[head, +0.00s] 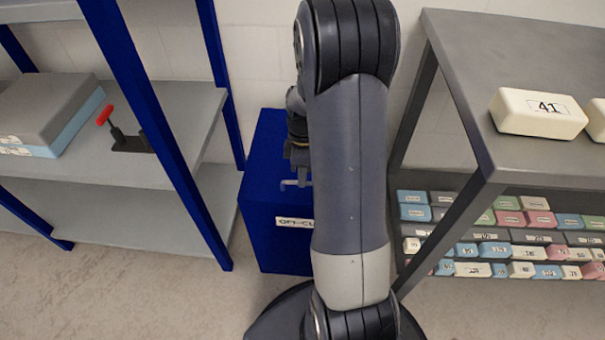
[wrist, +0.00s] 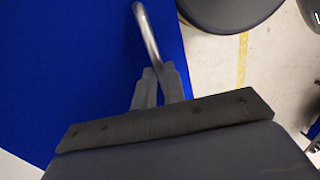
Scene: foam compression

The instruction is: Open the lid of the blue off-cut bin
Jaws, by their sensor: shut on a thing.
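The blue off-cut bin (head: 268,235) stands on the floor between the left rack and the right-hand bench, with a white label (head: 292,222) on its front. Its lid (head: 262,150) looks flat and closed; it fills the left of the wrist view as a blue surface (wrist: 70,60). A grey metal bar handle (wrist: 147,32) rises from the lid. My gripper (wrist: 158,82) is shut on the handle near its lower end. In the head view my gripper (head: 298,168) shows at the lid's front, partly hidden by my arm, which also covers the bin's right side.
A blue-framed rack (head: 165,120) with grey shelves stands close on the left, holding a foam block (head: 50,110) and a red-handled clamp (head: 122,135). A grey bench (head: 465,80) with numbered blocks stands close on the right. Floor in front of the bin's left is clear.

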